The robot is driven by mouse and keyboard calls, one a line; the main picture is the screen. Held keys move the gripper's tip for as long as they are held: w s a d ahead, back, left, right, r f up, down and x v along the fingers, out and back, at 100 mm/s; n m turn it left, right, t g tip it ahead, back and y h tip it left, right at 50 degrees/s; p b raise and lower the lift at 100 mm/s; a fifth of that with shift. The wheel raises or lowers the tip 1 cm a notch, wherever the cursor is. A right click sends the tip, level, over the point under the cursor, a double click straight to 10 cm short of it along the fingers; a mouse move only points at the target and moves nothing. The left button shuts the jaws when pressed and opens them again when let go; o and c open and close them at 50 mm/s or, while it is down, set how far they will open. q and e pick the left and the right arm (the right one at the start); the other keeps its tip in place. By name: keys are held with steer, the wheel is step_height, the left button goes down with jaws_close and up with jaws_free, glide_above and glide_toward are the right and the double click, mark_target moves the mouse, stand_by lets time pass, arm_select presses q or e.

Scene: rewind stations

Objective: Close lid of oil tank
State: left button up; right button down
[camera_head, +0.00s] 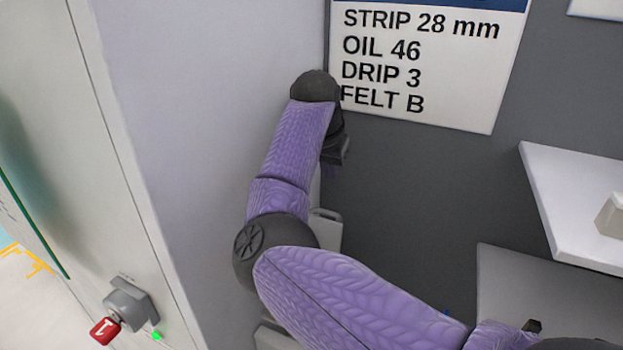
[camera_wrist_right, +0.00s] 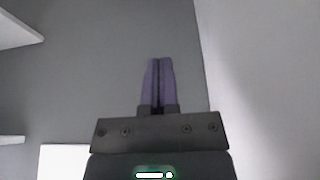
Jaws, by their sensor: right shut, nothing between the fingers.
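My right arm comes in from the lower right in the head view and bends up along the pale cabinet side. My right gripper (camera_wrist_right: 160,64) is shut and empty in the wrist view, its two purple fingers together in front of a grey wall. In the head view the gripper is mostly hidden behind my wrist. A pale box-like part (camera_head: 326,232) shows behind my arm; I cannot tell whether it is the oil tank or its lid. No oil tank or lid can be clearly made out in either view. My left gripper is not in view.
A sign (camera_head: 425,60) reading "STRIP 28 mm, OIL 46, DRIP 3, FELT B" hangs on the grey back wall. A white shelf (camera_head: 570,195) juts out at right. The pale cabinet side (camera_head: 190,110) stands close left of my arm. A red-tagged switch (camera_head: 125,305) is at lower left.

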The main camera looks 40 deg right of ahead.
mark_target(322, 230)
steer(key=s+p+x, duration=0.1)
steer(key=p+x, duration=0.1)
steer(key=x, duration=0.7)
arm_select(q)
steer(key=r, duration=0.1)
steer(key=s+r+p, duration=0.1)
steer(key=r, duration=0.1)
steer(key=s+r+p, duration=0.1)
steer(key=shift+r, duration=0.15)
arm_select(e)
steer(key=s+a, duration=0.1)
steer(key=s+a+r, duration=0.1)
steer(key=a, duration=0.1)
steer(key=shift+s+a+r, duration=0.1)
steer(key=shift+s+r, duration=0.05)
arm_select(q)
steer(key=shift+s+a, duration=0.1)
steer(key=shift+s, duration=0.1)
